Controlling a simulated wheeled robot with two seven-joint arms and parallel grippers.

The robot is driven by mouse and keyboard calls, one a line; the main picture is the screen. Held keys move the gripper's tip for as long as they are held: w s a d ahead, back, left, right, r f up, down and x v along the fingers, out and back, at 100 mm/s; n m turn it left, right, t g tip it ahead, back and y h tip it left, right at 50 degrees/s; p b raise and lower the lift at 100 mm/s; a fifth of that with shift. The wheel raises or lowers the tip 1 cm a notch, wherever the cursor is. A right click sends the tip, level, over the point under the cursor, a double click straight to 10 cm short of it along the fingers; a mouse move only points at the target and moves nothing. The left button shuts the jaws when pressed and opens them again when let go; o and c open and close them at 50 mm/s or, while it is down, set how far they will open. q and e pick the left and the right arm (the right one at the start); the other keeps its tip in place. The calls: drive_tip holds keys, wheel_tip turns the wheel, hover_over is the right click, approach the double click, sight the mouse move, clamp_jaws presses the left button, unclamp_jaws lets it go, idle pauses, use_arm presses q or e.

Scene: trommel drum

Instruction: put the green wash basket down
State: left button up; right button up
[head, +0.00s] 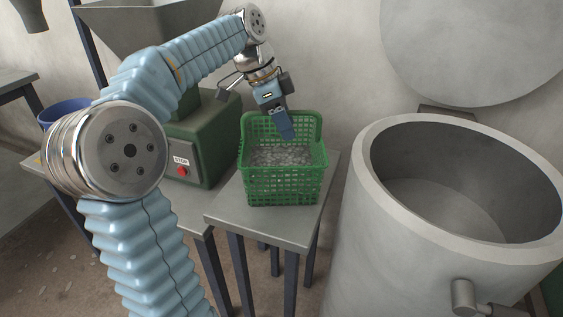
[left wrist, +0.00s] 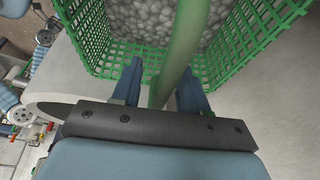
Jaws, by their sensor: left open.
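The green wash basket (head: 283,185) stands upright on a small grey metal table (head: 262,223) in the head view, filled with grey stones (head: 280,155). My left gripper (head: 286,132) reaches down over the basket's far side. In the left wrist view the basket's mesh wall (left wrist: 90,40) and the stones (left wrist: 150,18) show. A green bar (left wrist: 180,60), which looks like the basket's handle, runs between the two blue fingers of the left gripper (left wrist: 160,88). The fingers are apart, with gaps beside the bar. My right gripper is in neither view.
A large grey drum (head: 455,245) with an open top stands right of the table. A green machine (head: 200,145) with a red stop button and a hopper is at the left. A blue bucket (head: 62,112) stands behind my arm. The table's front left is bare.

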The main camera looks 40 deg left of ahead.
use_arm(q)
drive_tip(key=shift+c, duration=0.3)
clamp_jaws()
idle(1.1)
